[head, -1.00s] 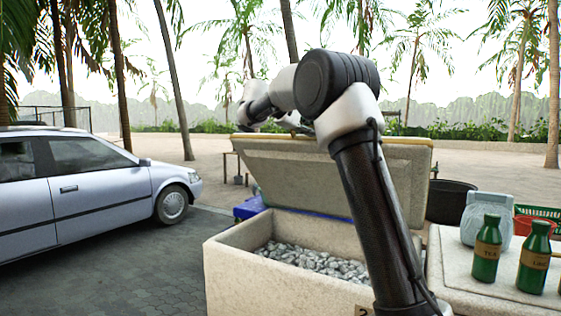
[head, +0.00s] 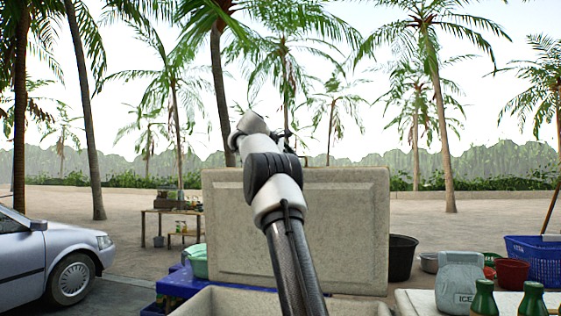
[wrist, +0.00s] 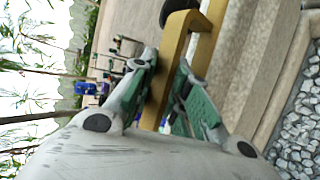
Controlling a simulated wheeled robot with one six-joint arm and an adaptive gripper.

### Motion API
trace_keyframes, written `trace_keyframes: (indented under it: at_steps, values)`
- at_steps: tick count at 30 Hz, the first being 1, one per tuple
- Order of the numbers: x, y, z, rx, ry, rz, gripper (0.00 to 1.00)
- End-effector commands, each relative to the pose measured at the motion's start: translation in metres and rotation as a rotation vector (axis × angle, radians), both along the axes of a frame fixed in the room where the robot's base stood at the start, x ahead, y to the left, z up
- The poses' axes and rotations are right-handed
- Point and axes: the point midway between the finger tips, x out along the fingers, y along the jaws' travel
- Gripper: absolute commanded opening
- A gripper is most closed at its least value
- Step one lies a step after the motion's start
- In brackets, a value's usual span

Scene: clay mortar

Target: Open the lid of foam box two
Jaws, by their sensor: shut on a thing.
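The pale, speckled lid (head: 345,232) of the foam box stands raised, nearly upright, at the back of the box. The box's rim (head: 345,306) shows at the bottom of the head view; its number is out of view. In the wrist view, my gripper (wrist: 166,78) has its green-padded fingers on either side of a yellow handle (wrist: 174,50) and is shut on it. The lid (wrist: 240,65) shows beside the handle, and grey ice-like lumps (wrist: 297,130) show inside the box. In the head view my arm crosses the lid and the fingertips are hidden.
A grey car (head: 60,262) stands at the left. A small table (head: 170,212) is behind.

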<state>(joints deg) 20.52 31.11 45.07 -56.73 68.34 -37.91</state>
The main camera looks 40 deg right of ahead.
Motion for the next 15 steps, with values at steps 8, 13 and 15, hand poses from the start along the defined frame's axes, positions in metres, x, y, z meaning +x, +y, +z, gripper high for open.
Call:
trace_keyframes:
  at_steps: [8,13,15]
  values:
    - [0.0015,-0.0043,0.0002,0.000,-0.001,0.005,0.00]
    - [0.0017,-0.0039,0.0000,0.000,0.000,0.005,0.00]
    - [0.0018,-0.0038,-0.0001,0.001,0.000,0.005,0.20]
